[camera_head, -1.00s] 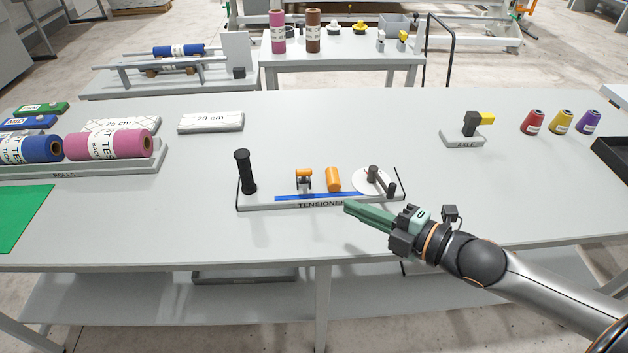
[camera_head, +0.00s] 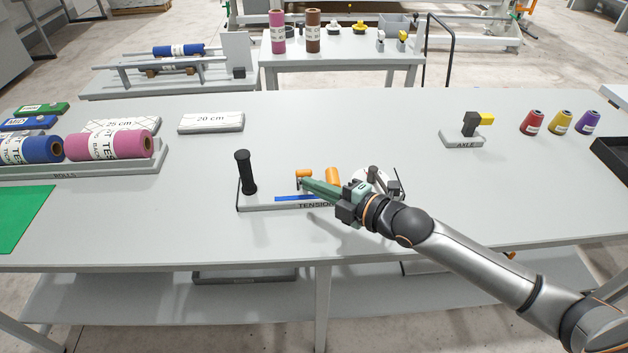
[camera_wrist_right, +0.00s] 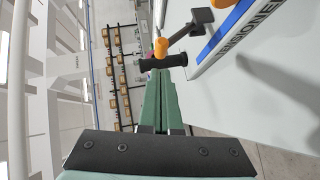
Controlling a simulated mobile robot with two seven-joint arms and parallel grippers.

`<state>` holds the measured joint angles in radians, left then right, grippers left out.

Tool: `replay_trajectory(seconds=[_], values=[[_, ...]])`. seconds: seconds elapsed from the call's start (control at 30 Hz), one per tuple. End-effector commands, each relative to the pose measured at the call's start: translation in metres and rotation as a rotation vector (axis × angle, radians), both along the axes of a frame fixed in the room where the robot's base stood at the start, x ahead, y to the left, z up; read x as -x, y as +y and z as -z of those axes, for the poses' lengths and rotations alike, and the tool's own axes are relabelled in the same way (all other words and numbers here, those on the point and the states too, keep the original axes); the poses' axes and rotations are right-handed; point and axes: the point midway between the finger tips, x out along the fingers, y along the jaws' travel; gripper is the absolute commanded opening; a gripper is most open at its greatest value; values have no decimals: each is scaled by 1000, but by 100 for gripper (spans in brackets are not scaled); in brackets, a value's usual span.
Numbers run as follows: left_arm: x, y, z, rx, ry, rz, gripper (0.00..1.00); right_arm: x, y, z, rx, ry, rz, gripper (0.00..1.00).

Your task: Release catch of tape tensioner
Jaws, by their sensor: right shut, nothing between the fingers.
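The tape tensioner (camera_head: 262,206) is a grey base on the table with a blue strip and a black upright post (camera_head: 245,172) at its left end. A small orange-topped catch (camera_head: 304,173) stands near its middle. An orange cylinder (camera_head: 333,176) and a white disc with a black crank stand at its right, partly hidden by my wrist. My right gripper (camera_head: 303,182) is shut and empty, its green fingertips at the catch in the head view. Contact is unclear. In the right wrist view, an orange piece (camera_wrist_right: 161,46) and a black cylinder show just past the fingertips (camera_wrist_right: 160,75).
A rolls tray (camera_head: 160,160) with blue and pink rolls is at the left, beside a green mat (camera_head: 20,218). A 20 cm block (camera_head: 211,122) lies behind the tensioner. The table between is clear.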

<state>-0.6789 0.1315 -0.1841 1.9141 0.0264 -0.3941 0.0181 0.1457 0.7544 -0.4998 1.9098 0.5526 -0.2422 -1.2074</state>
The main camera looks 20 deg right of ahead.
Motion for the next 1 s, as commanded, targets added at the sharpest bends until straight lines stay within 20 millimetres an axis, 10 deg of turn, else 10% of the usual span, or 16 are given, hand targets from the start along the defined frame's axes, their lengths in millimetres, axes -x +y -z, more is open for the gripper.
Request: replay_trajectory(seconds=[1.0], values=[[0, 0, 1, 0, 0, 0, 50, -28, -5, 1, -11, 46, 0, 0]])
